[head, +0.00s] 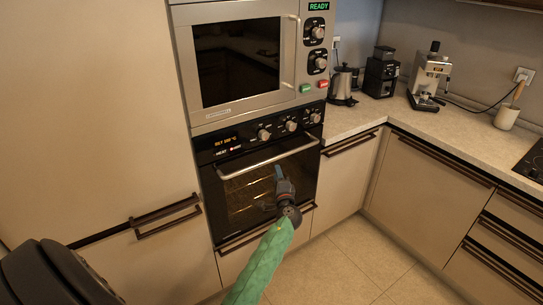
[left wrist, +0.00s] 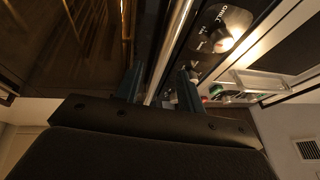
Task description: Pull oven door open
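The oven (head: 258,190) is built into a tall cabinet under a microwave, and its dark glass door looks closed. The door's silver bar handle (head: 250,165) runs across its top. My left gripper (head: 279,173) is in front of the door, just below the handle in the head view. In the left wrist view, the handle (left wrist: 174,45) runs lengthwise through the gap between the two spread fingers of my left gripper (left wrist: 158,88). Gaps show beside the bar, so the fingers do not look closed on it. My right gripper is not in view.
The microwave (head: 240,62) is above the oven. Oven knobs (head: 290,126) sit above the handle. A counter (head: 440,125) at right holds a kettle (head: 342,84), a grinder (head: 381,75) and a coffee machine (head: 428,75). The floor (head: 350,262) in front is clear.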

